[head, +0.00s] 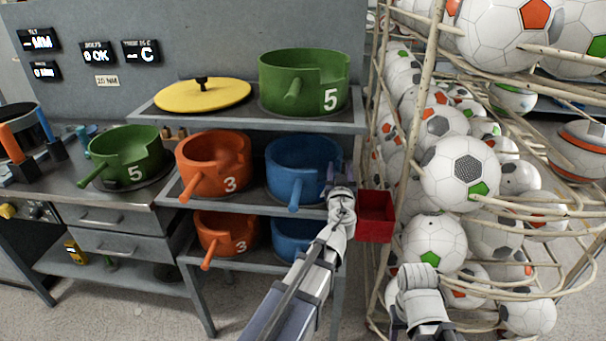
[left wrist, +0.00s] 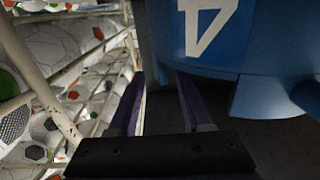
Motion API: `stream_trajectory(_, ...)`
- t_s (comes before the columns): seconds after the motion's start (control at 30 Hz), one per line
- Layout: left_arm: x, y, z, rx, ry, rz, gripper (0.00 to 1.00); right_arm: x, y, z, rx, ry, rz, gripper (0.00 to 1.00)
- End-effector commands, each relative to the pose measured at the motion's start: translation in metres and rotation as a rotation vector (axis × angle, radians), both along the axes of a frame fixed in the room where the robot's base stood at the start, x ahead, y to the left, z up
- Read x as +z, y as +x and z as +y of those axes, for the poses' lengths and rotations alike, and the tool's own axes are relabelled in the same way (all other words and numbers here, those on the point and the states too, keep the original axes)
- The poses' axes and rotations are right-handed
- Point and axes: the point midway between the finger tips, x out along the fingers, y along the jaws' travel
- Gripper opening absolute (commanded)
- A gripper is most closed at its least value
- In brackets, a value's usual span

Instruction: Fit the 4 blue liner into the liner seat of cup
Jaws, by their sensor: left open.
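A blue liner (head: 303,165) with a handle sits on the middle shelf of the rack. In the left wrist view it (left wrist: 270,50) shows a white 4, upside down; in the head view my gripper's side hides the number. A second blue liner (head: 290,238) is on the lower shelf, partly hidden by my arm. My left gripper (head: 338,175) is open at the right side of the upper blue liner. In the left wrist view its two fingers (left wrist: 158,95) are apart beside the liner wall, with nothing clearly between them. I cannot identify the cup.
Orange liners (head: 228,160) marked 3 stand left of the blue ones. A green liner (head: 305,85) and yellow lid (head: 203,95) are on the top shelf. Another green liner (head: 125,152) is on the bench. A red bin (head: 376,215) and wire ball cage (head: 435,60) stand close right.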

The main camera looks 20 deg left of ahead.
Motion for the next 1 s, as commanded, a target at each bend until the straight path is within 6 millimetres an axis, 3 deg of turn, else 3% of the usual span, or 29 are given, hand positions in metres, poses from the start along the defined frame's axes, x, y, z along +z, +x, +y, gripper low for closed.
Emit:
stream_trajectory(0.17, 0.0, 0.004, 0.001, 0.0, 0.0, 0.0, 0.49, 0.0, 0.0, 0.0, 0.0, 0.0, 0.0, 0.5)
stream_trajectory(0.5, 0.002, 0.047, 0.015, 0.001, 0.0, 0.0, 0.49, 0.002, 0.0, 0.0, 0.0, 0.0, 0.0, 0.5)
stream_trajectory(0.77, 0.002, 0.049, 0.016, -0.001, 0.0, 0.0, 0.49, 0.002, 0.0, 0.0, 0.0, 0.0, 0.0, 0.5)
stream_trajectory(1.0, 0.002, 0.049, 0.016, -0.001, 0.0, 0.0, 0.23, 0.002, 0.0, 0.0, 0.0, 0.0, 0.0, 0.5)
